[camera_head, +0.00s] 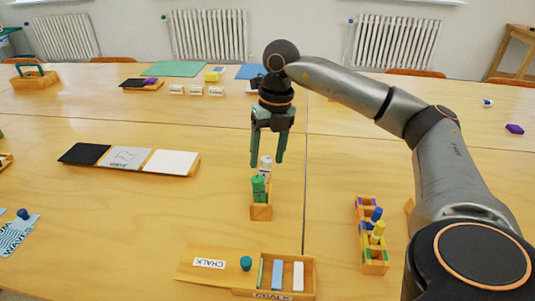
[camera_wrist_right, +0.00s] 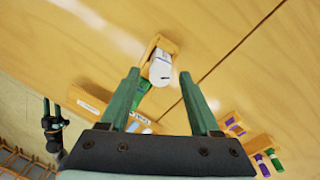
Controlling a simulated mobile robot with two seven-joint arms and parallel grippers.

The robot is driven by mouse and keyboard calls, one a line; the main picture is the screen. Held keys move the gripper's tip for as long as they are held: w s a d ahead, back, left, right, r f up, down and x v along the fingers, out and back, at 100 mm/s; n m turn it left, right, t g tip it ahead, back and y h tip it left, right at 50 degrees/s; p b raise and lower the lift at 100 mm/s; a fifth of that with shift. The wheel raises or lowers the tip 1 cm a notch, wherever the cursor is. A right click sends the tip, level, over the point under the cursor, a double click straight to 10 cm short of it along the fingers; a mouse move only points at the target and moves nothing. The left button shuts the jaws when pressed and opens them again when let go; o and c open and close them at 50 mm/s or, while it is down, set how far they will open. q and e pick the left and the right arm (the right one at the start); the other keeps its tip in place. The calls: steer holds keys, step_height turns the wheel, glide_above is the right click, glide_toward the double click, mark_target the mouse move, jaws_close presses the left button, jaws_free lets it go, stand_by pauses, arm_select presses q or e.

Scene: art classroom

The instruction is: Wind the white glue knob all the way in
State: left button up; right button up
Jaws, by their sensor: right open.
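The white glue stick (camera_head: 265,162) stands upright in a small wooden holder (camera_head: 261,212), behind a green glue stick (camera_head: 259,187). In the right wrist view the white round end (camera_wrist_right: 161,70) faces the camera, with a short dark mark on it. My right gripper (camera_head: 267,162) is open and points down above the holder. In the wrist view its fingertips (camera_wrist_right: 161,74) lie on either side of the white end, with visible gaps. Contact does not show. A small dark shape with two prongs (camera_wrist_right: 51,122) at the wrist view's left looks like my left gripper.
A chalk box (camera_head: 308,275) with its lid beside it lies in front. A rack with blue and yellow sticks (camera_head: 370,240) stands to the right. A board with black, grey and white panels (camera_head: 128,159) lies to the left. The table between them is clear.

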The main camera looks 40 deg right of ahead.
jaws_close()
stand_by(0.4)
